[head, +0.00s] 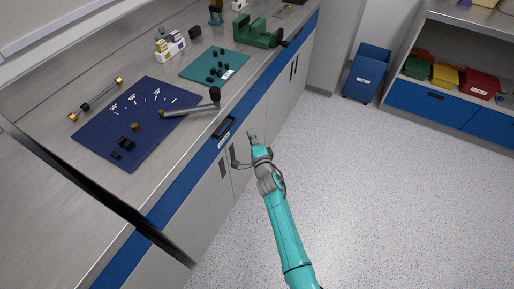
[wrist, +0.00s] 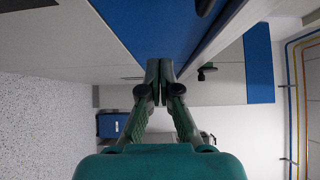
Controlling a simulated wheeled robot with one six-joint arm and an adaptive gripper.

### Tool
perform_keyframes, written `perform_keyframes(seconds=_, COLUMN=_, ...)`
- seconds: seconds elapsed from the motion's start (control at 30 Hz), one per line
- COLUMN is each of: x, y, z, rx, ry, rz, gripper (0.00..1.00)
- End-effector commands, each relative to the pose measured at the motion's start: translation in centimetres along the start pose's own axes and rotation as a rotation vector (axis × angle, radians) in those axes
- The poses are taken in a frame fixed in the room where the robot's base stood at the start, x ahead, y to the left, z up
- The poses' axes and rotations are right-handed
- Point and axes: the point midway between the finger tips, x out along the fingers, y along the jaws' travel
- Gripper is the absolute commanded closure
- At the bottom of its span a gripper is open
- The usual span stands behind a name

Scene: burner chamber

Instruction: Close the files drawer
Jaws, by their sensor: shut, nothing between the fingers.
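In the head view, a blue drawer front (head: 208,151) with a black handle (head: 224,128) and a small white label sits in the blue band under the bench top. The label is too small to read, so I cannot tell for sure that this is the files drawer. How far it stands out is also unclear. My gripper (head: 253,136) is shut and empty, just to the right of the handle, in front of the cabinet. In the wrist view, my gripper (wrist: 160,72) has its fingertips together close to a blue panel (wrist: 150,25); contact cannot be told.
The bench top carries a navy board (head: 140,120) with a lever arm (head: 195,111), a green mat (head: 213,65) and a green vise (head: 262,33). Cabinet doors (head: 282,86) lie below. A blue bin (head: 367,72) stands farther back. The speckled floor (head: 400,190) to the right is clear.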

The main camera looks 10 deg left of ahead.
Motion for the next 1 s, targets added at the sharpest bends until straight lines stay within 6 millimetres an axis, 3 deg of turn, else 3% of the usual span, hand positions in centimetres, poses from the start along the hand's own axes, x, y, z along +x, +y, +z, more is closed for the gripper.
perform_keyframes(seconds=0.4, x=-4.9, y=0.1, z=0.0, rx=-0.002, ry=0.001, rz=0.0, gripper=1.0)
perform_keyframes(seconds=0.87, x=-6.7, y=0.4, z=-0.2, rx=-0.01, ry=0.004, rz=0.004, gripper=1.0)
perform_keyframes(seconds=1.0, x=-10.0, y=2.0, z=-1.0, rx=-0.072, ry=0.02, rz=0.018, gripper=1.0)
